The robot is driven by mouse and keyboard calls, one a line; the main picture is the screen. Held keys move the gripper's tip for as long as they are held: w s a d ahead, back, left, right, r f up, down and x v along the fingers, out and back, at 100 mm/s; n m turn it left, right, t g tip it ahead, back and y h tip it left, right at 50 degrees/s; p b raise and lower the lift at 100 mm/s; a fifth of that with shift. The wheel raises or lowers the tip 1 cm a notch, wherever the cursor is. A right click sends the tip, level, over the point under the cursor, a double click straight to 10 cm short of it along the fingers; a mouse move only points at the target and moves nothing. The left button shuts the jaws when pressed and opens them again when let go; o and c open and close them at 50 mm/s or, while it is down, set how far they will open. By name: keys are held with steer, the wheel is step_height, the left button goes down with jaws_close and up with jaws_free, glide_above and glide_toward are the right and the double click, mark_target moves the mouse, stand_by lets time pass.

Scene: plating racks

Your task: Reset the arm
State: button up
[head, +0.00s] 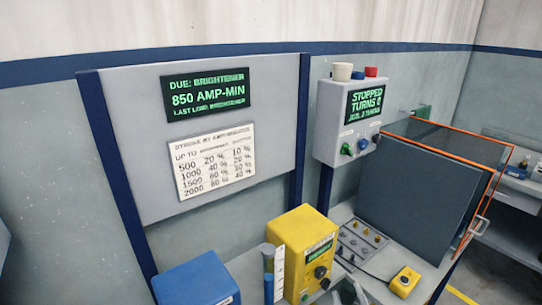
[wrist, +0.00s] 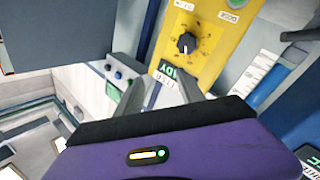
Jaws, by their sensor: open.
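My gripper (wrist: 163,82) shows in the wrist view with its two grey fingers apart and nothing visible between them. The purple wrist body with a small lit indicator fills the bottom of that view. Beyond the fingertips is a yellow box (wrist: 206,20) with a black knob (wrist: 187,43) and a small green-lit display (wrist: 168,73); I cannot tell whether the fingers touch it. In the head view the yellow box (head: 294,228) stands at the bottom centre. Grey parts at the bottom edge beside it may be my gripper, mostly cut off.
A blue box (head: 195,280) and a graduated tube (head: 279,270) stand left of the yellow box. Right are a small yellow button box (head: 405,281), a wall control box (head: 331,125) reading STOPPED, and an orange-edged enclosure (head: 487,200). A board (head: 130,110) reads 850 AMP-MIN.

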steer(key=s+r+m+g+b, duration=0.2)
steer(key=s+m+b, duration=0.1)
steer(key=s, duration=1.8)
steer(key=s+r+m+g+h+b, duration=0.1)
steer(key=s+r+m+g+b, duration=0.1)
steer(key=s, duration=1.9)
steer(key=shift+s+m+b, duration=0.3)
steer(key=shift+m+b, duration=0.25)
steer(key=shift+m, duration=0.55)
